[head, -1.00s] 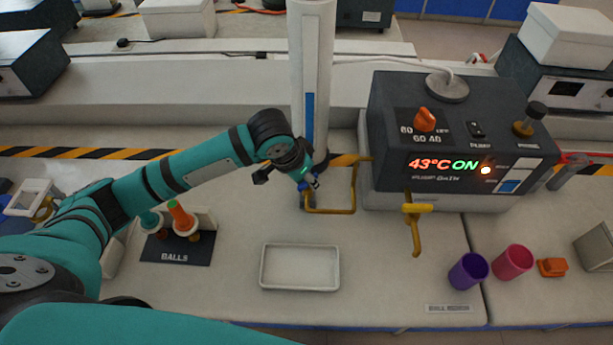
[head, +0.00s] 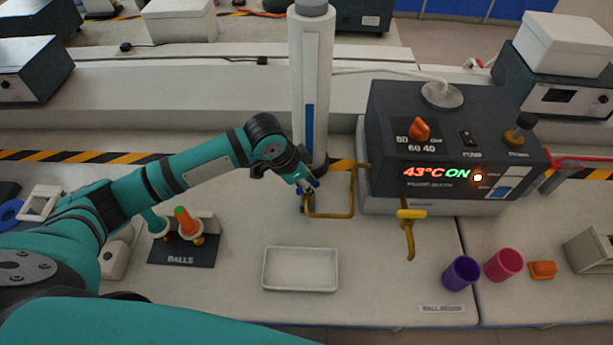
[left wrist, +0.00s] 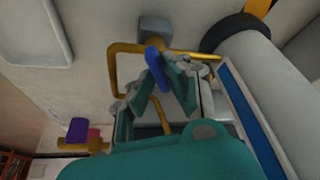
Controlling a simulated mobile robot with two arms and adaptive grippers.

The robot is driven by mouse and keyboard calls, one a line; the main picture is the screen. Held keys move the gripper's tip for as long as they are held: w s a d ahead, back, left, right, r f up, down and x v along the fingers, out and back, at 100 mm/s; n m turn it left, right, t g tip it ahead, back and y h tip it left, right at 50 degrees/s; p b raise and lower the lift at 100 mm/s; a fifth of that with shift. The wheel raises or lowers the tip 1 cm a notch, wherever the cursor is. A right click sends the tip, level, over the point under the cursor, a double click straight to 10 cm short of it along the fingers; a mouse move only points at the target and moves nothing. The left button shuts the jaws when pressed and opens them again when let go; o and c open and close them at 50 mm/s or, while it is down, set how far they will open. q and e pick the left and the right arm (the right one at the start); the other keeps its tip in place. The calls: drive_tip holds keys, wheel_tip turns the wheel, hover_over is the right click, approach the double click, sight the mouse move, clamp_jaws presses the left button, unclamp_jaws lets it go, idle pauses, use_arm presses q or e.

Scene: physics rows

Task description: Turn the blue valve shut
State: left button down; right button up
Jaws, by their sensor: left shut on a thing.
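The blue valve handle (left wrist: 153,58) shows in the left wrist view between the finger pads of my left gripper (left wrist: 161,72). It sits on the brass pipe (left wrist: 125,68) beside a grey block. In the head view my left gripper (head: 307,187) reaches the pipe loop (head: 351,195) just in front of the white column. The gripper is shut on the blue handle, which it mostly hides there. The handle's exact angle is hard to tell. My right gripper is not in view.
The white column (head: 312,90) stands close behind the gripper. The dark heater unit (head: 450,135) reads 43°C ON, and a yellow-handled tap (head: 411,214) hangs at its front.

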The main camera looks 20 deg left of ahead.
use_arm(q)
drive_tip(key=m, duration=0.1)
drive_tip(key=m+p, duration=0.1)
drive_tip(key=shift+w+r+m+g+h, duration=0.1)
drive_tip(key=shift+r+m+g+h, duration=0.05)
drive_tip(key=shift+m+g+h, duration=0.15)
drive_tip(key=shift+m+g+h+p, duration=0.35)
drive_tip(key=shift+m+g, duration=0.15)
drive_tip(key=shift+m, duration=1)
drive_tip(key=c, duration=1.3)
unclamp_jaws()
drive_tip(key=shift+c, duration=0.2)
drive_tip(key=v, duration=1.2)
drive_tip(key=shift+w, duration=0.1)
